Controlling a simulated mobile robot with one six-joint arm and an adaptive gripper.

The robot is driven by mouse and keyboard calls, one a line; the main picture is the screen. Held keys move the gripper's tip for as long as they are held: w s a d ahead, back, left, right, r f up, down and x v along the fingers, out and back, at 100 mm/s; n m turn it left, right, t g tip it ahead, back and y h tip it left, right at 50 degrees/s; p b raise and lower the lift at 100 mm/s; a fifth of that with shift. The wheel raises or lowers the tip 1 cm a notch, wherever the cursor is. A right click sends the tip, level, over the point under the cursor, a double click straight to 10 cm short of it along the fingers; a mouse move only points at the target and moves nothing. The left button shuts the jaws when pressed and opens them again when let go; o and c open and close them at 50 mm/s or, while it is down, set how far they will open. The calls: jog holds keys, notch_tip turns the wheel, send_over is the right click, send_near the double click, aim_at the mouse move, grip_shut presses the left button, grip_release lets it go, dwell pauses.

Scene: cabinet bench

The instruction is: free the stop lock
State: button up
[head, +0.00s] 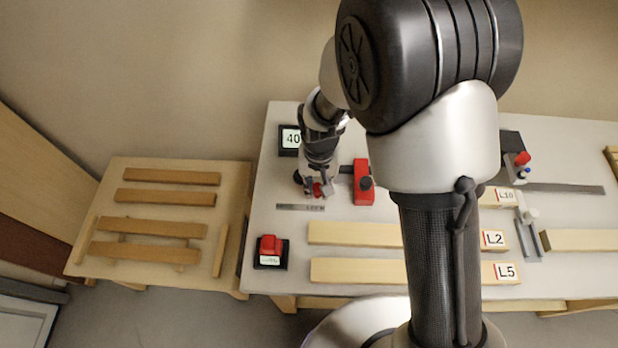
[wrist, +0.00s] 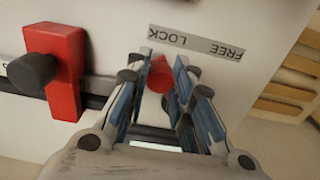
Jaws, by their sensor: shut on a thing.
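The stop lock is a small red lever or knob (wrist: 160,74), seen between my fingertips in the wrist view. My gripper (wrist: 163,66) is shut on it, pointing down at the bench. In the head view my gripper (head: 317,188) is at the bench's left part, with a bit of the red lock (head: 317,190) showing. A label strip reading FREE and LOCK (wrist: 195,42) lies just beyond the fingertips. The red stop block (wrist: 68,75) with a dark round knob (wrist: 32,73) sits on a dark rail to the left in the wrist view; the head view shows the block (head: 361,200) right of my gripper.
A display reading 40 (head: 290,138) stands behind my gripper. A red button box (head: 269,250) is at the bench's front left. Wooden boards marked L2 (head: 493,239) and L5 (head: 505,271) lie in front. A side table (head: 120,190) with several slats stands left.

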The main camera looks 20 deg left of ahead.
jog(key=shift+s+a, duration=0.7)
jog(key=shift+a, duration=0.15)
jog(key=shift+a, duration=0.1)
jog(key=shift+s+a, duration=0.4)
jog(key=shift+a, duration=0.5)
